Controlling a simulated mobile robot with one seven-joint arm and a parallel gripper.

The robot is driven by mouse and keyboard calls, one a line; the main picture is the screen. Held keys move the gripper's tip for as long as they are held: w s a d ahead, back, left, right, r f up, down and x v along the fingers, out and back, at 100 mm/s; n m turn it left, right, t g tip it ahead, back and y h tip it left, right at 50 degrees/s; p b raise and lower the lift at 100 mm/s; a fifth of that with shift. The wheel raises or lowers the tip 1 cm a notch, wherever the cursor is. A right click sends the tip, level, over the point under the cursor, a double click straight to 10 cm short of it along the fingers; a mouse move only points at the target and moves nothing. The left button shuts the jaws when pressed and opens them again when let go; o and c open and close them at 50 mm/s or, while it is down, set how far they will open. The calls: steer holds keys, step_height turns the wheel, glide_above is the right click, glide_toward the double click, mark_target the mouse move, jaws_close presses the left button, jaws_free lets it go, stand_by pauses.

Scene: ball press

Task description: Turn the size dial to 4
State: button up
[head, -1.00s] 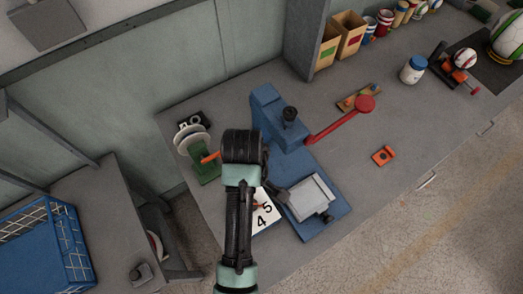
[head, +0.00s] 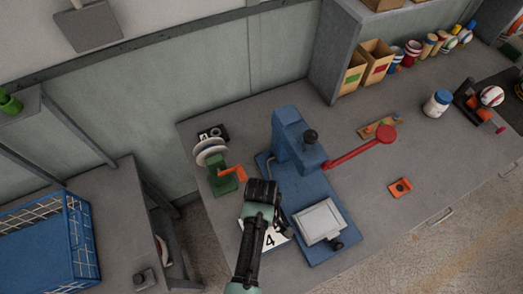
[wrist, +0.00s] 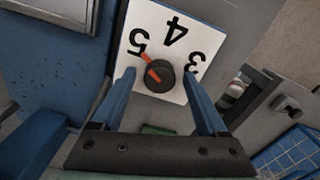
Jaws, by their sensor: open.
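The size dial is a black round knob (wrist: 160,77) with an orange pointer, on a white plate (wrist: 178,92) marked 5, 4 and 3 in the wrist view. The pointer is directed toward the 5. My gripper (wrist: 160,74) is open, with one blue finger on each side of the knob in the picture. I see gaps between fingers and knob; I cannot tell how far above it they are. In the head view my gripper (head: 262,190) hides the knob, and part of the plate (head: 272,240) shows with the 4.
The blue press (head: 300,145) with a red lever (head: 360,150) stands right of my gripper, its grey plate (head: 320,222) in front. A green-based reel with an orange handle (head: 231,173) stands close by on the left. An orange block (head: 400,188) lies further right.

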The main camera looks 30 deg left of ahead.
steer(key=shift+c, duration=0.2)
jaws_close()
steer(key=shift+r+m, duration=0.1)
steer(key=shift+m, duration=0.3)
steer(key=m+p, duration=0.2)
steer(key=m, duration=0.2)
steer(key=shift+m, duration=0.3)
steer(key=m+p, duration=0.1)
steer(key=m, duration=0.5)
steer(key=shift+w, duration=0.1)
steer(key=shift+m, duration=0.3)
steer(key=shift+o, duration=0.2)
jaws_free()
